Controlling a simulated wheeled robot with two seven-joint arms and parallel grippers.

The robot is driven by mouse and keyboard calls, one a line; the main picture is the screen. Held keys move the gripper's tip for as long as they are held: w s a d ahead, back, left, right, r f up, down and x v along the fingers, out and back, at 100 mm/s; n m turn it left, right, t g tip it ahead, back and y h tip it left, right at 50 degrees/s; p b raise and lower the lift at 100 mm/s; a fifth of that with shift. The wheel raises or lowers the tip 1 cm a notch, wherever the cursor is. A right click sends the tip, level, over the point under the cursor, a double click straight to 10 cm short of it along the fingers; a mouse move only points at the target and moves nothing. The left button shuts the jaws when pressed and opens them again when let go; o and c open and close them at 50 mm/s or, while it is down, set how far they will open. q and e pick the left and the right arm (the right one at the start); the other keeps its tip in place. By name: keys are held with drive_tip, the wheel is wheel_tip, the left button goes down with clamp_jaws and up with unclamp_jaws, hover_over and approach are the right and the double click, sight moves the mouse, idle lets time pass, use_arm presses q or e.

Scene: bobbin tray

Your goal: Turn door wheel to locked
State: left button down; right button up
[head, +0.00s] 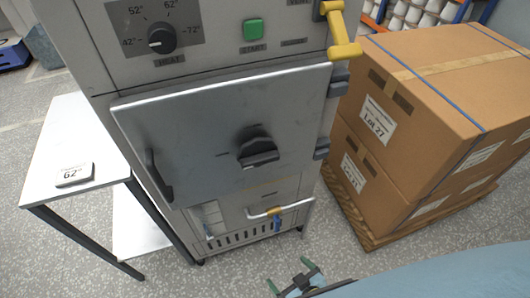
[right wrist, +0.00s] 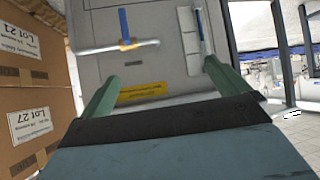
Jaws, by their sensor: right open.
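The door wheel (head: 258,152) is a dark knob in the middle of the grey cabinet door (head: 215,110). Its grip bar lies roughly level, tilted slightly up to the right. The door looks closed in its frame, with a dark handle (head: 157,175) at its left side. My right gripper (head: 291,275) is open and empty, low in front of the cabinet, well below the wheel and not touching it. In the right wrist view its green fingers (right wrist: 160,88) are spread before the cabinet's lower panel (right wrist: 165,68); the wheel does not show there. My left gripper is not in view.
A white bar with a yellow clip (head: 275,211) crosses the lower panel. A yellow lever (head: 340,35) juts out at the cabinet's upper right. A heat dial (head: 161,40) and green start button (head: 253,29) sit above the door. Cartons (head: 420,90) stand right, a white table (head: 75,150) left.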

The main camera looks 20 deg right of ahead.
drive_tip(key=w+a+r+m+t+p, duration=0.1)
drive_tip(key=w+r+t, duration=0.15)
drive_tip(key=r, duration=0.55)
drive_tip(key=w+a+r+t+p, duration=0.1)
drive_tip(key=w+r+t, duration=0.15)
drive_tip(key=r, duration=0.45)
drive_tip(key=m+t+h+p, duration=0.1)
drive_tip(key=m+t+h, duration=0.1)
drive_tip(key=t, duration=0.1)
approach(262, 163)
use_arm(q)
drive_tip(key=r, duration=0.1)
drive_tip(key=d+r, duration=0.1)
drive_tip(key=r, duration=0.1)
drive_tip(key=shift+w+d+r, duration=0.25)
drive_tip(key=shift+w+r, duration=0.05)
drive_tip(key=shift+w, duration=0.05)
use_arm(e)
drive_tip(key=w, duration=0.9)
drive_tip(key=shift+w+a, duration=0.2)
drive_tip(key=shift+w, duration=0.15)
drive_tip(key=shift+c, duration=0.3)
drive_tip(key=c, duration=0.6)
drive_tip(key=shift+o, duration=0.2)
